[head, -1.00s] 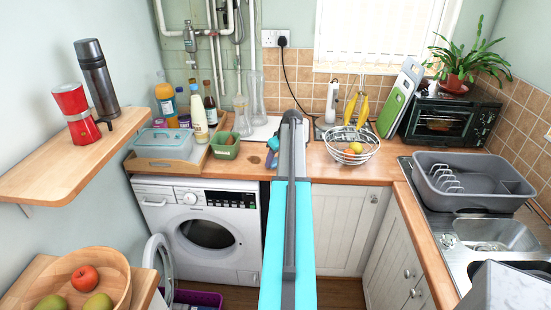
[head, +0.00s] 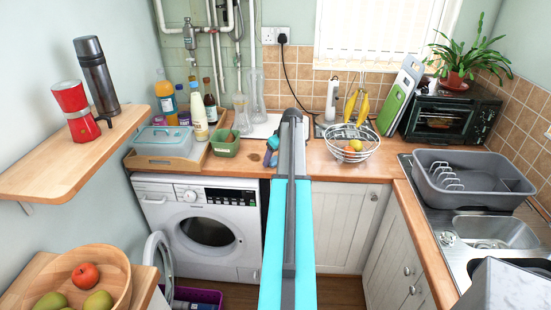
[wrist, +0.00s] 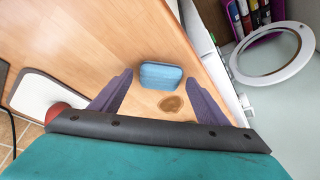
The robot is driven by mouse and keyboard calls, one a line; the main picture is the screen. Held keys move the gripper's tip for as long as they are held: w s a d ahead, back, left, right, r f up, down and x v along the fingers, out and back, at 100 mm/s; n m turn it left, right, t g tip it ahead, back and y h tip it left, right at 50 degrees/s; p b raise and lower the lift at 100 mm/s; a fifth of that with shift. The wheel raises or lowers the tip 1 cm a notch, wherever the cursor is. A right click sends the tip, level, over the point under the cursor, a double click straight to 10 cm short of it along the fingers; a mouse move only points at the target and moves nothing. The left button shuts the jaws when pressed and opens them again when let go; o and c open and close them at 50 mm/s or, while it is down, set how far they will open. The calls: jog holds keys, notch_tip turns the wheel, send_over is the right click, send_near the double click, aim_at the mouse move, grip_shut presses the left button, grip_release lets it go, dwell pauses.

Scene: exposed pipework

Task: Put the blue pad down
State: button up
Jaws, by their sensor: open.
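The blue pad (wrist: 161,75) lies on the wooden counter in the wrist view, between the spread purple fingers of my gripper (wrist: 158,88). Counter shows between the pad and each finger, so neither finger seems to touch it. My gripper is open. In the head view, a small bluish shape (head: 270,158) shows on the counter just left of my arm. My arm hides much of that spot, so I cannot clearly separate pad from fingers there.
A brown round mark (wrist: 171,104) is on the counter beside the pad. A white board (wrist: 48,95) lies at the back. A green tub (head: 225,144) stands to the left, and a wire fruit bowl (head: 351,144) to the right. The washing machine door (head: 158,262) hangs open below.

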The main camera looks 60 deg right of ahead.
jog(key=shift+r, duration=0.2)
jog(key=b+v, duration=0.3)
jog(key=v, duration=0.8)
jog(key=shift+s+r, duration=0.25)
jog(key=shift+r, duration=0.1)
jog(key=shift+a, duration=0.1)
dwell(0.3)
